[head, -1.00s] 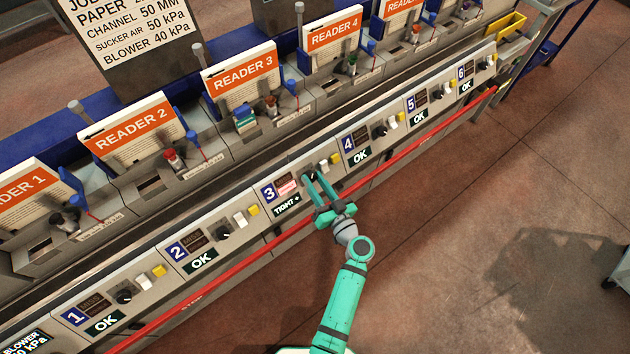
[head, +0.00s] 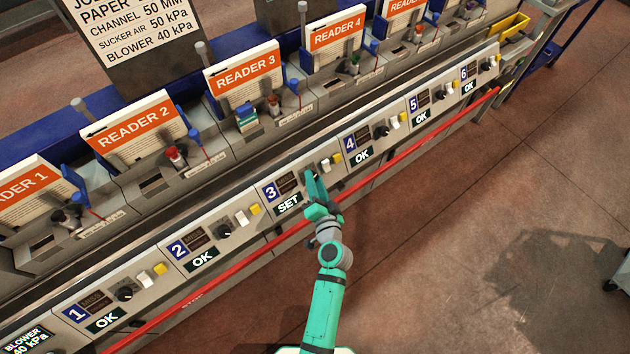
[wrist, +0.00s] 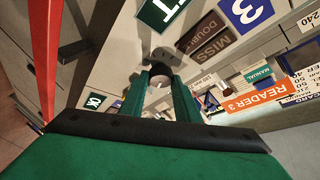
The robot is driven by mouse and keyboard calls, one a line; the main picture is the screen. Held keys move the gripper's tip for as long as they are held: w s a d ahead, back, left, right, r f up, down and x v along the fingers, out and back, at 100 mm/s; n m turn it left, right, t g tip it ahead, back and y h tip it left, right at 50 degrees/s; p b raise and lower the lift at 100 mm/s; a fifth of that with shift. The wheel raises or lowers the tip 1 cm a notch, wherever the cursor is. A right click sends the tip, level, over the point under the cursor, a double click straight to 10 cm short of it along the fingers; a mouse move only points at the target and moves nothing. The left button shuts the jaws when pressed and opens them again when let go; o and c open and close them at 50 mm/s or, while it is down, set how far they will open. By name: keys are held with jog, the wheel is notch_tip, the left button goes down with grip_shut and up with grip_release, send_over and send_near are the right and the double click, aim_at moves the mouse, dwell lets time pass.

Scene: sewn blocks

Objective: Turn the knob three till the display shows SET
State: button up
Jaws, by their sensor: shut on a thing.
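Panel three (head: 270,190) is in the middle of the head view. Its display (head: 288,203) reads SET. The end of a display (wrist: 163,12) with the letter T shows at the top of the wrist view. The dark knob (wrist: 160,72) sits between the fingertips of my gripper (wrist: 160,92), which is shut on it. In the head view my gripper (head: 310,175) reaches the panel just right of the small indicator plates (head: 288,183), and its fingers mostly hide the knob. The plates look dark.
A white switch (head: 325,166) and a yellow button (head: 338,157) sit just right of my gripper. A red bar (head: 400,147) runs along the panel front, beneath my arm. Displays two (head: 201,259) and four (head: 363,156) read OK.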

dwell(0.5)
jog(key=o, duration=1)
jog(key=shift+o, duration=0.2)
jog(key=shift+s, duration=0.15)
jog(key=v, duration=1)
jog(key=shift+s+r, duration=0.15)
jog(key=shift+s, duration=0.1)
